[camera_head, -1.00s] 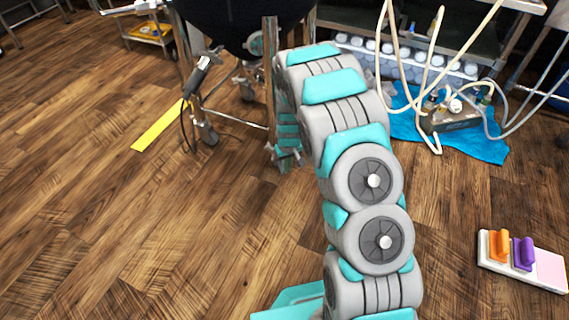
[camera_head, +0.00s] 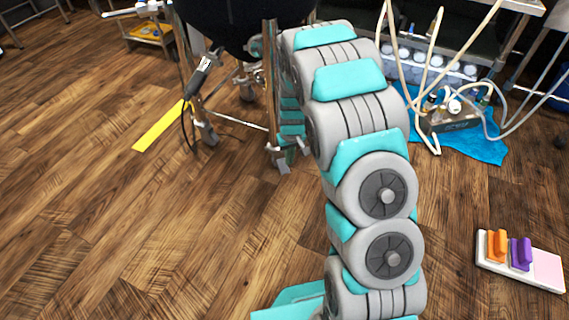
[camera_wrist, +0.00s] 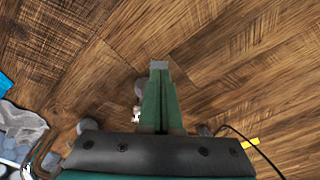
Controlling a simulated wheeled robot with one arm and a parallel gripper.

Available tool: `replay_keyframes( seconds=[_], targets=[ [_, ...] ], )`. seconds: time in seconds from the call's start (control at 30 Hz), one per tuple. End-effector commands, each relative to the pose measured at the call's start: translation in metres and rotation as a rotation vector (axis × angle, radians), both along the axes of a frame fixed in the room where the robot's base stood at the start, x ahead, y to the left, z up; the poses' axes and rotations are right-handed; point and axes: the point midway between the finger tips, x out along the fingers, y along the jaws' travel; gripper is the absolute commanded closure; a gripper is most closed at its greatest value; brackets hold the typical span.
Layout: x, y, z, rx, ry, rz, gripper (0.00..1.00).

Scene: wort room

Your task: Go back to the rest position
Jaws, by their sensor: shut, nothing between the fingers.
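My gripper (camera_wrist: 159,66) is shut in the wrist view, its two green fingers together with nothing between them. It points down toward the bare wood floor.
A blue cloth (camera_head: 480,148) with a pump device and pale hoses lies at the right. A white board (camera_head: 545,272) with orange and purple handles is at lower right. A yellow strip (camera_head: 158,128) and a hanging dark cable device (camera_head: 201,75) are at left.

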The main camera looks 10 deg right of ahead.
Motion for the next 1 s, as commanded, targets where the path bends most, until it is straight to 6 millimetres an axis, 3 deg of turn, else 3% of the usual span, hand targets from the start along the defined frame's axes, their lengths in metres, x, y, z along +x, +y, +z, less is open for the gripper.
replay_keyframes(
  seconds=[0.1, 0.67, 0.83, 1.0],
  targets=[
    [-0.001, 0.000, 0.008, 0.000, -0.001, 0.000, 1.00],
    [-0.003, 0.000, 0.012, 0.000, 0.001, -0.002, 1.00],
    [-0.023, 0.000, 0.042, 0.001, 0.019, -0.015, 1.00],
    [-0.062, 0.001, 0.092, 0.004, 0.045, -0.039, 1.00]
  ],
)
